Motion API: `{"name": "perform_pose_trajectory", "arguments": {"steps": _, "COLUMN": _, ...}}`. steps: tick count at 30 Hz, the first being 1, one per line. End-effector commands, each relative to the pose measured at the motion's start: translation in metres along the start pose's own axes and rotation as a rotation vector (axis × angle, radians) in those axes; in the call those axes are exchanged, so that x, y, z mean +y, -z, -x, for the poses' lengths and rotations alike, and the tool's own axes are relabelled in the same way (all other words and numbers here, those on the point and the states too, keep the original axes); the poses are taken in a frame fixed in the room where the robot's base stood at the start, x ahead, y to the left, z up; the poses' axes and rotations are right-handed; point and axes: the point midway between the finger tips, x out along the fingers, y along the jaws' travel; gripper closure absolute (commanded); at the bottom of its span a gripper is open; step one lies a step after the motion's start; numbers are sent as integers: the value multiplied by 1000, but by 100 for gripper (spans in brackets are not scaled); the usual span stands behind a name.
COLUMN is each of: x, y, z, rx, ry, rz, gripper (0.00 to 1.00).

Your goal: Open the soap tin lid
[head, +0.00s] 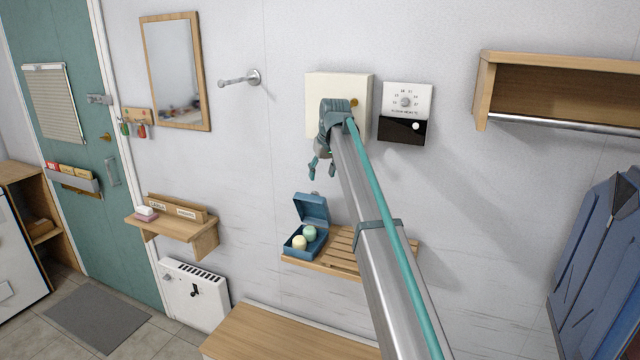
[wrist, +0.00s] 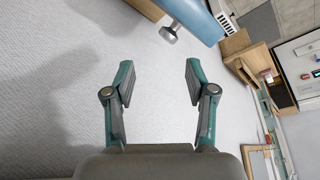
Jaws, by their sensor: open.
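The blue soap tin (head: 303,246) stands on a slatted wooden shelf (head: 345,262). Its lid (head: 311,209) is raised upright at the back of the tin. A cream soap and a pale green soap show inside. My gripper (head: 322,171) is above the lid, its fingers pointing down, apart from the tin. In the wrist view my gripper (wrist: 160,76) is open with nothing between its fingers. Ahead of them, the blue lid (wrist: 197,20) shows with its silver knob (wrist: 171,33). The fingers do not touch the knob.
A cream wall box (head: 318,95) is behind my gripper, with a thermostat panel (head: 405,100) to its right. A small wooden shelf (head: 180,229) is left of the tin. A wooden bench (head: 275,335) is below. The wall between the shelves is clear.

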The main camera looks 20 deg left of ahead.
Motion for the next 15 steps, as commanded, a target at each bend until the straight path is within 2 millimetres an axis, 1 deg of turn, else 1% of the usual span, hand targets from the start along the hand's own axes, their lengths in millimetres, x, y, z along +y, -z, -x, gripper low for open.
{"name": "perform_pose_trajectory", "arguments": {"steps": 1, "x": 0, "y": 0, "z": 9, "rx": 0, "ry": 0, "rz": 0, "gripper": 44}}
{"name": "perform_pose_trajectory", "arguments": {"steps": 6, "x": 1, "y": 0, "z": 26, "rx": -1, "ry": 0, "rz": 0, "gripper": 44}}
{"name": "perform_pose_trajectory", "arguments": {"steps": 10, "x": 1, "y": -1, "z": 31, "rx": -2, "ry": 0, "rz": 0, "gripper": 44}}
{"name": "perform_pose_trajectory", "arguments": {"steps": 15, "x": 1, "y": -1, "z": 31, "rx": -2, "ry": 0, "rz": -1, "gripper": 44}}
